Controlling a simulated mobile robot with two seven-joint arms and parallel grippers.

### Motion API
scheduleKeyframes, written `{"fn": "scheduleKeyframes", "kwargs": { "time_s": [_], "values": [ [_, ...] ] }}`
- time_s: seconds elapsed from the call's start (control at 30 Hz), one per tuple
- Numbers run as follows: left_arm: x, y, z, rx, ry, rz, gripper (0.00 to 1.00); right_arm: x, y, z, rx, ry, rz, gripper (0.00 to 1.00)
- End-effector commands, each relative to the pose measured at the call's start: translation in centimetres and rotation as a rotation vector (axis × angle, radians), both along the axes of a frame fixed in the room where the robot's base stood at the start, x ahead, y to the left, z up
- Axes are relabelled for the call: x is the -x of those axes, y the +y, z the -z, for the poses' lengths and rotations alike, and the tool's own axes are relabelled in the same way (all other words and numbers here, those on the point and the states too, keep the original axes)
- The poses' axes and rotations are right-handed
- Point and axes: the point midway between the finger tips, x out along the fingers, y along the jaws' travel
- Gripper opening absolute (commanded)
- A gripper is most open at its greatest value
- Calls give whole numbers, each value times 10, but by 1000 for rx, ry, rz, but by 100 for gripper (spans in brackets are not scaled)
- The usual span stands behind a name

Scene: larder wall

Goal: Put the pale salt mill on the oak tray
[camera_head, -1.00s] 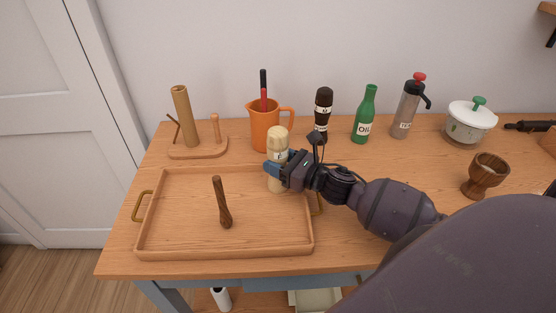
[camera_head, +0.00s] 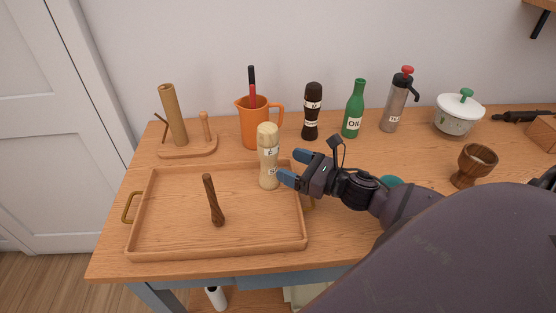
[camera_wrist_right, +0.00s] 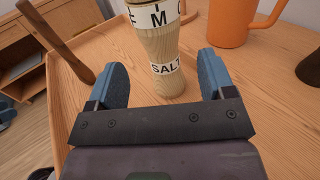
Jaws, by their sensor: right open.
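The pale salt mill (camera_head: 268,157) stands upright on the oak tray (camera_head: 170,245), inside its back right part. In the right wrist view the mill (camera_wrist_right: 160,50) carries a SALT label and stands beyond the gap between my fingers. My right gripper (camera_head: 291,168) is open, just to the right of the mill, its blue fingers apart; it also shows in the right wrist view (camera_wrist_right: 168,88). My left gripper is not in view.
Behind the tray are a wooden stand (camera_head: 187,148), an orange jug (camera_head: 253,125) and a dark mill (camera_head: 312,112). A green oil bottle (camera_head: 354,110), a grey flask (camera_head: 397,103), a white pot (camera_head: 458,115) and a wooden goblet (camera_head: 474,165) stand to the right. The tray's left half is mostly clear.

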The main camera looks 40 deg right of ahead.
Motion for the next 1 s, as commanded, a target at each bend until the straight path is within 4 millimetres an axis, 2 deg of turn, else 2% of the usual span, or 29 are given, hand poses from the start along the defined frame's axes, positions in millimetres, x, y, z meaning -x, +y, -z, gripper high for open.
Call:
{"fn": "scheduleKeyframes", "kwargs": {
  "time_s": [0.2,0.4,1.0],
  "values": [
    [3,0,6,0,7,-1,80,30,-12,1,-1,1,1,76],
    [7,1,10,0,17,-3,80,43,-18,0,-1,-1,0,76],
    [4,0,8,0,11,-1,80,46,-20,0,-1,-1,0,76]
  ]
}}
